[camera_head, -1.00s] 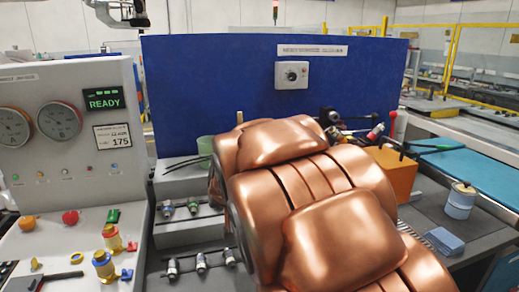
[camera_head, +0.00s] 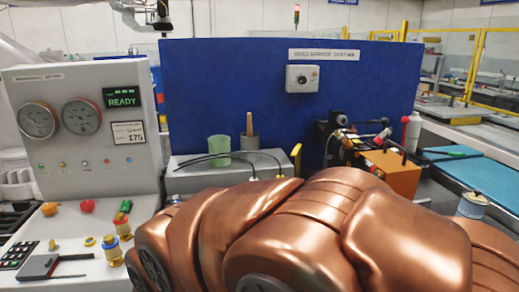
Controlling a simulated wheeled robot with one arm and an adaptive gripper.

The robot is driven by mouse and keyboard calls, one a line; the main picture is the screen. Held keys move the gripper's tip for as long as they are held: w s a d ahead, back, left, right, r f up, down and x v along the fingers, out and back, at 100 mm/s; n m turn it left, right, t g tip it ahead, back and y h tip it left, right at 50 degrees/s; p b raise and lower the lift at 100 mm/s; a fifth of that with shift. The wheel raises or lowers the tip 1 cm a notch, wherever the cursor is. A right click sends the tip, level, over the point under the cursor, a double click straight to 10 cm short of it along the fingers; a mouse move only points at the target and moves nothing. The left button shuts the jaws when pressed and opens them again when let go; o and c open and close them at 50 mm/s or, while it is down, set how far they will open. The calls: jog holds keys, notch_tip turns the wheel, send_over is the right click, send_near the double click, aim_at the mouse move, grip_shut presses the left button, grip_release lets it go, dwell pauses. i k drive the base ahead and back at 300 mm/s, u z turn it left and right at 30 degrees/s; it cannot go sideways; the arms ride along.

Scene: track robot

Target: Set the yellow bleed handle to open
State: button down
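A yellow upright piece (camera_head: 296,155), which may be the bleed handle, stands in front of the blue panel (camera_head: 240,100), right of a small grey cylinder (camera_head: 250,143). Its lower end is hidden behind my copper-coloured arm, and I cannot read its setting. Two yellow-topped fittings (camera_head: 122,225) also stand on the grey console at the left. My gripper is not in view; the copper arm links fill the lower middle and right.
The console has gauges (camera_head: 81,116), a READY display (camera_head: 122,97) and a red button (camera_head: 88,206). A green cup (camera_head: 219,148) and black hoses sit on a grey block. An orange box (camera_head: 390,172), black valve parts and a blue conveyor (camera_head: 470,175) are at the right.

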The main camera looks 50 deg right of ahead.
aim_at(297, 147)
jog(key=u, duration=1.3)
jog(key=k, duration=1)
jog(key=z, duration=1.45)
